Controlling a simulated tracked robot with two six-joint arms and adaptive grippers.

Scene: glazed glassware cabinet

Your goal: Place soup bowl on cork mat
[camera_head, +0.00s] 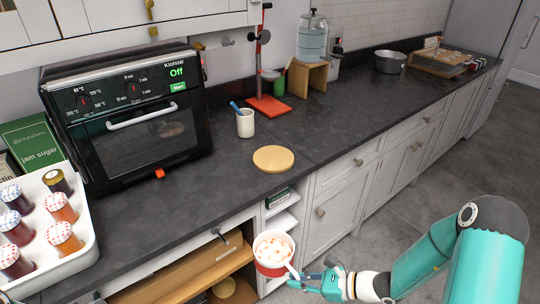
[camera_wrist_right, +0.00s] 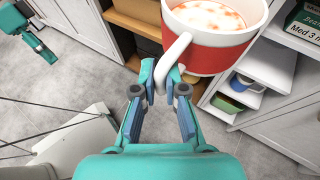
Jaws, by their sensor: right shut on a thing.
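The soup bowl (camera_head: 272,254) is white with a red band, has a handle, and is full of pale soup with orange bits. My right gripper (camera_head: 306,280) is shut on its handle and holds it upright, in front of the counter's edge. In the right wrist view the bowl (camera_wrist_right: 215,45) is at the top, with the gripper fingers (camera_wrist_right: 174,88) around the white handle. The round cork mat (camera_head: 273,159) lies bare on the dark counter, beyond the bowl. My left gripper (camera_wrist_right: 22,28) shows small at the upper left of the wrist view; its jaws are unclear.
A pale cup (camera_head: 245,124) with a blue utensil stands behind the mat. A red stand (camera_head: 266,107) is further back. The oven (camera_head: 130,115) and a tray of jars (camera_head: 75,262) are left. Open shelves (camera_head: 283,222) lie below the counter. Counter right of the mat is clear.

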